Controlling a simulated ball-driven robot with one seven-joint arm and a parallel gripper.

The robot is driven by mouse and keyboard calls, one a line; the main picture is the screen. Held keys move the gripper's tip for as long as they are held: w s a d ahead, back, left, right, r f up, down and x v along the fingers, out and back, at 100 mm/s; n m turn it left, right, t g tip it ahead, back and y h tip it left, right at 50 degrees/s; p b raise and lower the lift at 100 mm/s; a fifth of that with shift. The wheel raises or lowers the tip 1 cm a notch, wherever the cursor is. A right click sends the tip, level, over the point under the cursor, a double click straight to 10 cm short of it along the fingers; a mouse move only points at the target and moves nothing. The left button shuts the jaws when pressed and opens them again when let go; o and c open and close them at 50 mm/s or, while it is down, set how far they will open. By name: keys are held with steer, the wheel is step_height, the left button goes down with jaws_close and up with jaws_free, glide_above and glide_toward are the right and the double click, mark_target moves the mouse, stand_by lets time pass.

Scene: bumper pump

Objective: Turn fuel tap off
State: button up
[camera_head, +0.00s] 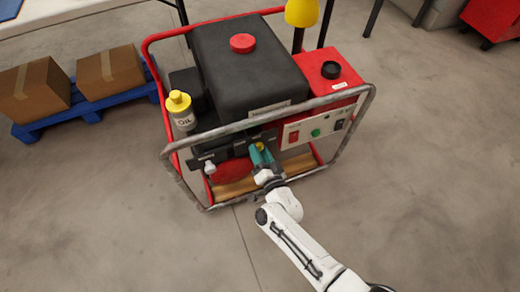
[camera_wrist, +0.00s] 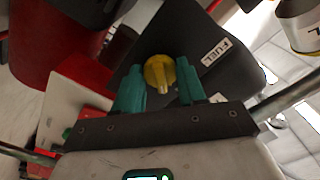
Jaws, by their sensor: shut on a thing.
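The fuel tap (camera_wrist: 158,72) is a yellow round knob with a lever, on a black panel beside a white FUEL label (camera_wrist: 216,52) in the wrist view. In the head view the yellow tap (camera_head: 260,146) shows small at the front of the machine. My gripper (camera_wrist: 160,88) has teal fingers, one on each side of the tap's lever, and is shut on the tap. In the head view my gripper (camera_head: 262,156) reaches the machine's front through its tube frame. The lever points toward my gripper's palm in the wrist view.
The generator's grey front tube (camera_head: 270,118) crosses just above my gripper. A control panel (camera_head: 318,124) with red, green and black controls is to the right. Boxes (camera_head: 108,70) lie on a blue pallet. The floor in front is clear.

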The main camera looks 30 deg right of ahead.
steer(key=n+p, duration=0.2)
steer(key=n, duration=0.6)
steer(key=shift+f, duration=0.1)
steer(key=shift+s+p, duration=0.1)
steer(key=shift+p, duration=0.2)
stand_by(0.3)
steer(key=o, duration=1)
steer(key=shift+o, duration=0.2)
steer(key=s+p, duration=0.2)
steer(key=s, duration=0.8)
steer(key=shift+s+a, duration=0.35)
steer(key=shift+a, duration=0.1)
